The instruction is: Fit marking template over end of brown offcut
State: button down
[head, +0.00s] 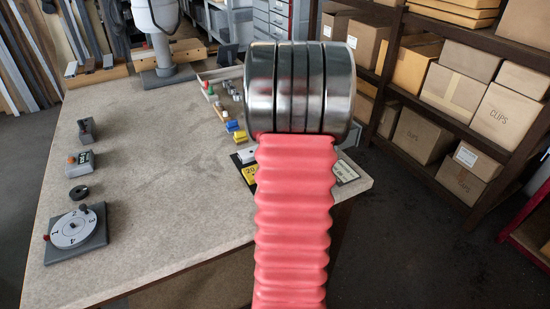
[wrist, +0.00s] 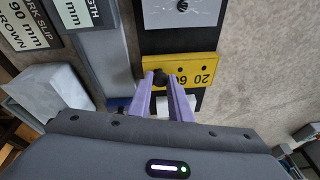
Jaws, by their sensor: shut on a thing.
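A yellow plate (wrist: 205,68) marked 20 and 60, with small dark holes and a black knob (wrist: 160,77), appears to be the marking template. My gripper (wrist: 161,80) has its purple fingers shut on the black knob. In the head view, part of a yellow plate (head: 249,173) shows left of my red arm, which hides my gripper. I cannot make out the brown offcut in either view; a label (wrist: 27,28) reads BROWN and 90 mm.
A black panel (wrist: 165,38), a grey strip (wrist: 105,60) and a grey block (wrist: 45,95) lie near my fingers. On the bench (head: 140,170), a numbered dial (head: 73,228) sits front left and small coloured parts (head: 233,127) near the middle. Shelves of boxes stand right.

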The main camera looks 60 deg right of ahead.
jog(key=shift+f, duration=0.1)
jog(key=c, duration=1.5)
grip_release()
jog(key=shift+c, duration=0.2)
jog(key=v, duration=1.3)
jog(key=shift+r, duration=0.35)
